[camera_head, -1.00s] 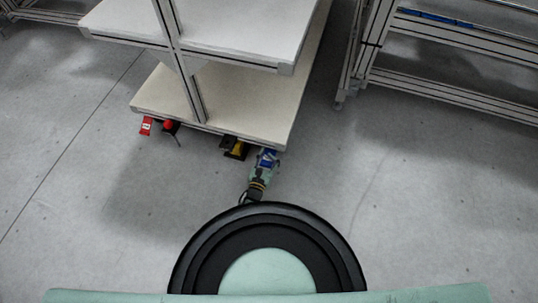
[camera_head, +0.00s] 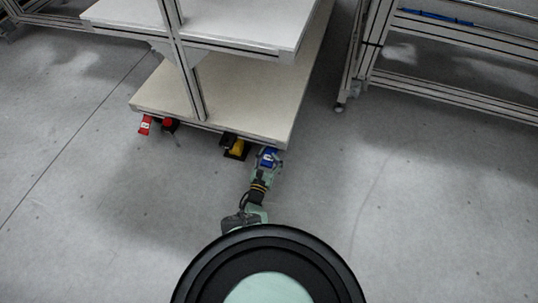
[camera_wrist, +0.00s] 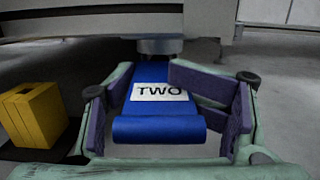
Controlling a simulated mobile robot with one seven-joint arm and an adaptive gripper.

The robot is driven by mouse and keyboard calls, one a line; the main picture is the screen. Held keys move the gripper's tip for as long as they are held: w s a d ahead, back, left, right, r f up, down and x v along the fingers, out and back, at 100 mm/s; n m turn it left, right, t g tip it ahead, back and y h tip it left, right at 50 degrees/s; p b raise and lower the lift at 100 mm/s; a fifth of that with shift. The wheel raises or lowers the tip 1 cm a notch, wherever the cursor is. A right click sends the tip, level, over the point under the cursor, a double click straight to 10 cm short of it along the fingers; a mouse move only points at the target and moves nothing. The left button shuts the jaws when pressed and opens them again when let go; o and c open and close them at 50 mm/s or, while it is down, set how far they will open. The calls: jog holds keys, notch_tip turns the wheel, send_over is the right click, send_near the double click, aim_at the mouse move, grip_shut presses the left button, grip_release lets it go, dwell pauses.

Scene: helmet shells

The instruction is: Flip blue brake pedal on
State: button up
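The blue brake pedal (camera_wrist: 159,128) carries a white label reading "TWO" and is centred in the wrist view. It is mounted below the shelf's lower edge. In the head view the blue pedal (camera_head: 268,158) shows small at the end of my arm. My gripper (camera_wrist: 168,105) has its two purple-padded fingers apart, one on each side of the pedal. The fingers are around the pedal, and I cannot tell whether either touches it. The pedal's tilt is hard to judge from this angle.
A yellow pedal (camera_wrist: 36,113) sits on a black base just left of my gripper; the head view shows it too (camera_head: 237,148). A red pedal (camera_head: 146,124) and a red button (camera_head: 168,122) are further left. The shelf unit (camera_head: 235,95) stands above.

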jog(key=o, duration=0.4)
jog(key=shift+d, duration=0.45)
jog(key=shift+c, duration=0.2)
jog(key=shift+a, duration=0.35)
